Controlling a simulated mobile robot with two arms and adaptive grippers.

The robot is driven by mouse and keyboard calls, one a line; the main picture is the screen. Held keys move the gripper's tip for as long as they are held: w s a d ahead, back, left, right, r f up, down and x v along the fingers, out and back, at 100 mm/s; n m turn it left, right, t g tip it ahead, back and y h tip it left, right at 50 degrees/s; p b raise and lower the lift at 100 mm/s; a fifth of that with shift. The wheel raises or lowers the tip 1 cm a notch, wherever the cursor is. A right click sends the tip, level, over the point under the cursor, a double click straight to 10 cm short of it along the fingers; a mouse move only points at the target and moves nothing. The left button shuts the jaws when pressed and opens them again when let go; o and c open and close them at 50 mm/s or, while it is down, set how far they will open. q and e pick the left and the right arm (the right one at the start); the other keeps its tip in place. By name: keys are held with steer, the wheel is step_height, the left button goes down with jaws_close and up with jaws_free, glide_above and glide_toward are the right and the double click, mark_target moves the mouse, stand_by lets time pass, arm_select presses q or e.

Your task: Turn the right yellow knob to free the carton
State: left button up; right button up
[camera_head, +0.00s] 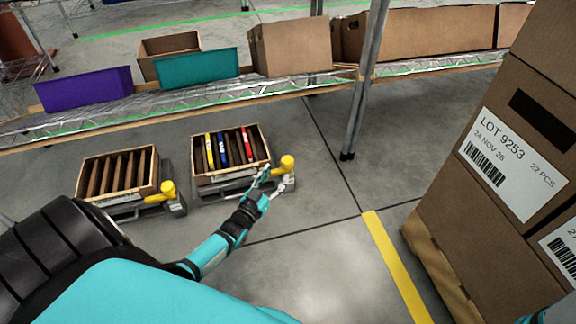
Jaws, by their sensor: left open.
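The right yellow knob (287,162) sits at the right end of the grey stand under the right carton (204,180). The carton is an open brown box with dark dividers and several yellow, blue and red items. It rests tilted on its stand. My left gripper (274,181) is open, just below and left of the right knob, with its fingers pointing up toward it. I cannot tell whether a finger touches the knob or the pale part under it.
A left carton (151,182) with brown dividers sits on a similar stand with its own yellow knob (168,188). A wire shelf (300,88) with bins runs behind. Stacked boxes (475,215) stand at right. Floor between them and the stands is clear, with a yellow line (395,265).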

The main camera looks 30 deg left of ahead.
mark_target(285, 164)
arm_select(q)
steer(key=w+b, duration=0.1)
steer(key=w, duration=0.1)
steer(key=w+b, duration=0.1)
steer(key=w, duration=0.2)
steer(key=w+b, duration=0.1)
steer(key=w, duration=0.1)
steer(key=shift+w+a+f+b, duration=0.2)
steer(key=shift+a+b, duration=0.1)
steer(key=shift+b, duration=0.05)
steer(key=shift+w+r, duration=0.15)
steer(key=shift+w, duration=0.3)
jaws_close()
